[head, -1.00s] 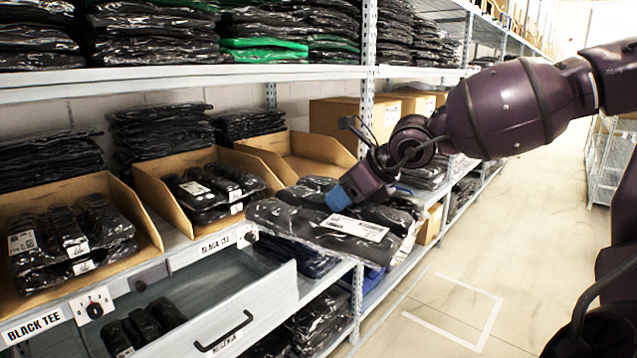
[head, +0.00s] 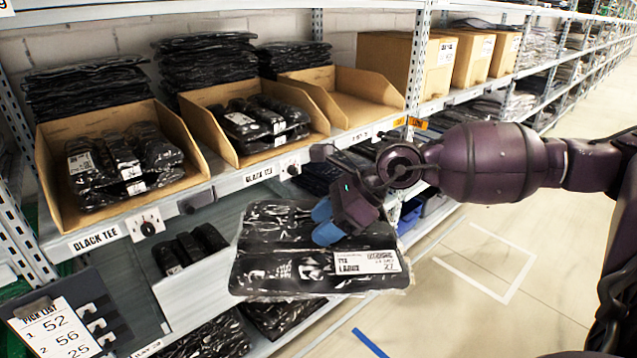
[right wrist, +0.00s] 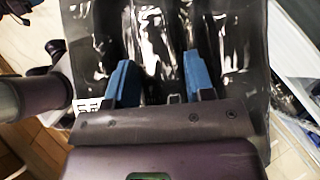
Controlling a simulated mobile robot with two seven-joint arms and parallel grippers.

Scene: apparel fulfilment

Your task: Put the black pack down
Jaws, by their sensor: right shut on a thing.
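The black pack (head: 290,268) is a flat, glossy plastic-wrapped bundle with a white label at its lower right. My right gripper (head: 328,222) is shut on its upper right part with blue fingertips and holds it in the air in front of the shelf. In the right wrist view the pack (right wrist: 150,45) fills the upper middle, with the two blue fingers (right wrist: 160,85) against it. The pack hides part of the lower shelf and drawer. My left gripper is not in view.
Cardboard bins with black packs (head: 120,165) (head: 255,125) and an empty bin (head: 335,95) stand on the shelf. A pick list (head: 55,325) is at lower left. An open drawer with dark rolls (head: 190,245) lies behind the pack. Floor at right is clear.

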